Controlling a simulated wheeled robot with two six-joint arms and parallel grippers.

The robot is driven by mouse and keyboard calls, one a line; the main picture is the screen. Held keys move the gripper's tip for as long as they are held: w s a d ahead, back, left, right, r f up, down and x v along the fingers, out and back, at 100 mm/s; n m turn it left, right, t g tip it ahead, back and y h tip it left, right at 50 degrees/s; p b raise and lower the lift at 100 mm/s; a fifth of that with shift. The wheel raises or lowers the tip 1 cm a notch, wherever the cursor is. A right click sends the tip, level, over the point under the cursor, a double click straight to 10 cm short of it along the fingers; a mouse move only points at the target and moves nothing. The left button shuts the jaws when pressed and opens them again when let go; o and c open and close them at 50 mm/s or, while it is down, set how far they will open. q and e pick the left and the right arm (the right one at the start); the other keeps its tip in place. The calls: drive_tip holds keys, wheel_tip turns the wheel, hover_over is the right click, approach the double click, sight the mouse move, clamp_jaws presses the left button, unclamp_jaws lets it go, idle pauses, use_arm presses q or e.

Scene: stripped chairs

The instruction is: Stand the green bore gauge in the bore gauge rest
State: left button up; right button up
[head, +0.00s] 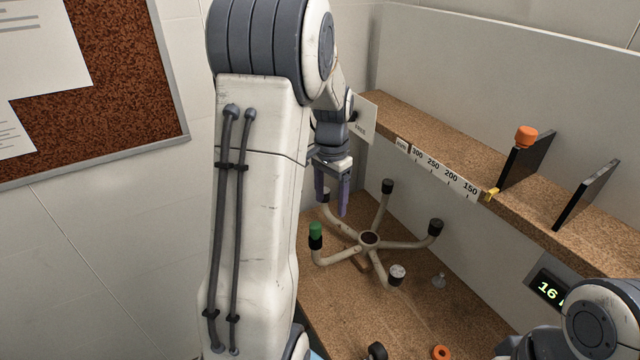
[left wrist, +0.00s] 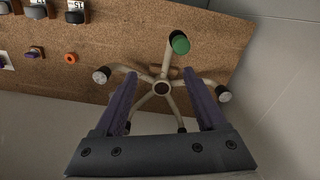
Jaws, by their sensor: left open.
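A green-topped piece with a dark lower part, which looks like the green bore gauge (head: 316,231), is upright at the end of the near-left leg of a pale five-legged star base (head: 335,257). The gauge also shows in the left wrist view (left wrist: 180,44). I cannot tell whether it is seated in the leg or only on it. My left gripper (head: 333,207) is open and empty above the star base; in the left wrist view its purple fingers (left wrist: 160,78) straddle the hub's line, with the gauge beyond them. I cannot tell which object is the bore gauge rest. My right gripper is out of view.
A small grey stand (head: 440,281) and an orange ring (head: 441,352) are on the cork bench (head: 345,315). A cork ledge (head: 455,160) carries two black upright plates, one with an orange piece (head: 526,136) at its top. A wall stands behind.

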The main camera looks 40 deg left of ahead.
sight(315, 224)
use_arm(q)
drive_tip(key=a, duration=0.2)
drive_tip(key=a+f, duration=0.1)
drive_tip(key=a, duration=0.1)
drive_tip(key=shift+s+a, duration=0.1)
drive_tip(key=shift+s, duration=0.2)
wheel_tip(315, 224, down, 10)
drive_tip(key=p, duration=0.3)
drive_tip(key=shift+r, duration=0.1)
clamp_jaws()
drive_tip(key=c, duration=1)
unclamp_jaws()
drive_tip(key=shift+c, duration=0.2)
clamp_jaws()
drive_tip(key=shift+r+p, duration=0.5)
drive_tip(key=shift+r, duration=0.15)
